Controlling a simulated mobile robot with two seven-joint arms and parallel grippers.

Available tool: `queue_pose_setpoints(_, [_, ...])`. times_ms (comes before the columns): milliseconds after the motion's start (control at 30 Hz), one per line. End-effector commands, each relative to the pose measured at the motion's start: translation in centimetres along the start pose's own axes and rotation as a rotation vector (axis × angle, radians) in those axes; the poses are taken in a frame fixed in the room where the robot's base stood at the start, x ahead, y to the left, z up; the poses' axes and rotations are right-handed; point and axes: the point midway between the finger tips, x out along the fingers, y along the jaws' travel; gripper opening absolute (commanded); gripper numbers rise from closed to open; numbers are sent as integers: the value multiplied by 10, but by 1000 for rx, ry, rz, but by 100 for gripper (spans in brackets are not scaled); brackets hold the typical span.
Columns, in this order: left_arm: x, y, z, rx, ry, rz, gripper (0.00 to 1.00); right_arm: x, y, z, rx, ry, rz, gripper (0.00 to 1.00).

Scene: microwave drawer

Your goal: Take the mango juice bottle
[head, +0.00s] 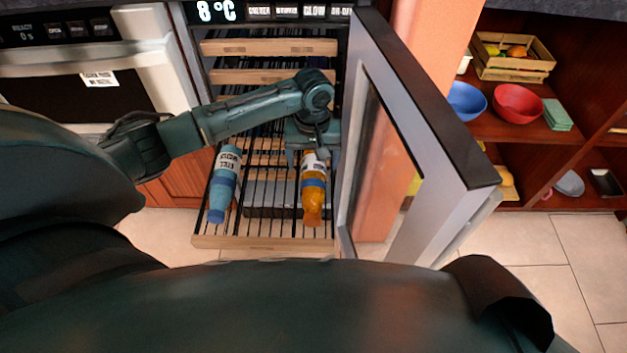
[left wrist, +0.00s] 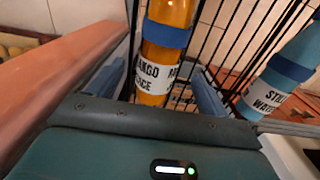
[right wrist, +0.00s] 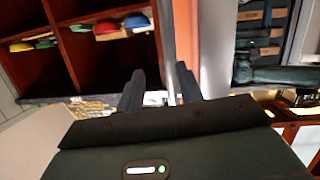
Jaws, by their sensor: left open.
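The mango juice bottle (head: 313,195), orange with a blue band and a white label, lies on the pulled-out slatted shelf of the open cooler. It also shows in the left wrist view (left wrist: 165,50). My left gripper (head: 313,155) is over its far end. In the left wrist view the open fingers stand on either side of the bottle, with gaps visible. My right gripper (right wrist: 160,90) shows only in its wrist view, its fingers apart; a narrow grey upright shows between them, and contact cannot be told.
A blue still water bottle (head: 223,185) lies left of the mango juice on the same shelf (head: 262,243). The open cooler door (head: 440,130) stands close on the right. Wooden shelves (head: 540,130) with bowls and a fruit crate stand farther right.

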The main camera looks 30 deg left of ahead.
Motion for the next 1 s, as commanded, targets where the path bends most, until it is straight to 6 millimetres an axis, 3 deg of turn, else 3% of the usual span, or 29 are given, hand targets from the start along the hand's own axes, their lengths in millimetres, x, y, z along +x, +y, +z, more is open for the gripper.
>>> queue_pose_setpoints(33, [14,0,2,0,-2,-2,78,3,-1,5,-10,26,2,36])
queue_pose_setpoints(200, [36,0,5,0,-1,-2,78,6,-2,2,-36,105,7,36])
queue_pose_setpoints(533, [41,1,5,1,0,-1,78,6,-2,-2,-43,131,8,36])
queue_pose_setpoints(1000, [40,1,5,1,0,-1,40,6,-2,-2,-42,130,8,36])
